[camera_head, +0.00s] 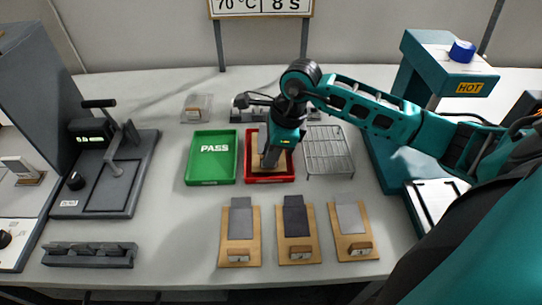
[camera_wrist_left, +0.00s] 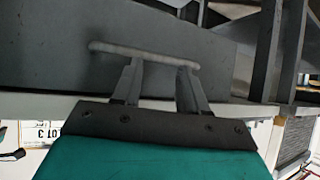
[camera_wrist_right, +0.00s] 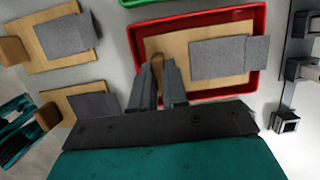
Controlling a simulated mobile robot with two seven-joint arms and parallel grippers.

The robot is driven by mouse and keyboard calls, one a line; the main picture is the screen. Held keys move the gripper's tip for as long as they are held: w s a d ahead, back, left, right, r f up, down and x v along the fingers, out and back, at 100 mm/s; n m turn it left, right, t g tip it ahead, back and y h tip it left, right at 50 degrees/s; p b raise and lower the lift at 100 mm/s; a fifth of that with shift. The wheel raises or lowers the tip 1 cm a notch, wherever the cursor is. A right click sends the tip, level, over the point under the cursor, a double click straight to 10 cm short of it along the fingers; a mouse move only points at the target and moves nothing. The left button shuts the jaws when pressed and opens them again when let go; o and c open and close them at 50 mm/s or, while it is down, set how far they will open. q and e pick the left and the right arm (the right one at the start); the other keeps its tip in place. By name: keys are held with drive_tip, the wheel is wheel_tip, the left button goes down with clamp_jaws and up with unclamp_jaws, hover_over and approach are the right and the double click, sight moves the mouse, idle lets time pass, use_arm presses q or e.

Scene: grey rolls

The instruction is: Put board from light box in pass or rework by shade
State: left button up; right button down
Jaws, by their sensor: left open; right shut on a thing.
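A wooden board with a grey swatch (camera_wrist_right: 218,58) lies in or just over the red tray (camera_wrist_right: 262,20). My right gripper (camera_wrist_right: 158,78) is shut on the small wooden block at the board's end. In the head view my right gripper (camera_head: 270,158) is over the red tray (camera_head: 270,180) and hides part of the board. The green PASS tray (camera_head: 212,172) is empty, just left of it. The light box (camera_head: 35,90) stands at the far left with a small board (camera_head: 22,170) inside. My left gripper (camera_wrist_left: 158,85) is open, with a grey bar beyond its fingers.
Three boards lie in front: one medium grey (camera_head: 241,220), one dark (camera_head: 296,218), one light (camera_head: 350,218). A wire rack (camera_head: 328,150) is right of the red tray. A lever press (camera_head: 110,165) is left, and a teal HOT machine (camera_head: 440,70) is right.

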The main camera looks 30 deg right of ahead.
drive_tip(key=shift+f, duration=0.65)
drive_tip(key=c, duration=1.3)
unclamp_jaws()
drive_tip(key=shift+c, duration=0.2)
drive_tip(key=shift+r, duration=0.1)
drive_tip(key=v, duration=1.2)
